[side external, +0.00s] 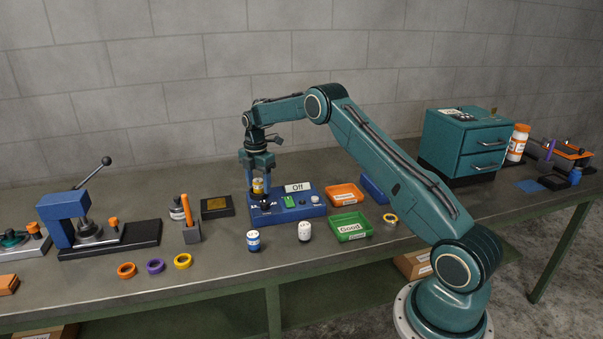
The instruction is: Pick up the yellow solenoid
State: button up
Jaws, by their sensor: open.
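The yellow solenoid (258,186), a small cylinder with a yellow band and pale parts, stands upright at the left end of the blue test unit (288,208). My gripper (258,191) points down over it, with one blue finger on each side. The fingers are open, and I cannot tell whether either one touches the solenoid. The solenoid's top is close under the gripper body, and its lower end is hard to make out.
An "Off" sign (298,187) stands behind the test unit. A blue-banded cylinder (253,241) and a white cylinder (304,232) stand in front. A green "Good" tray (350,227) and an orange tray (344,194) are at right.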

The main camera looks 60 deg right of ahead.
aim_at(258, 180)
jog(key=shift+r, duration=0.1)
grip_shut()
jog(key=shift+r, duration=0.1)
notch_tip(258, 180, up, 20)
dwell(0.8)
dwell(0.5)
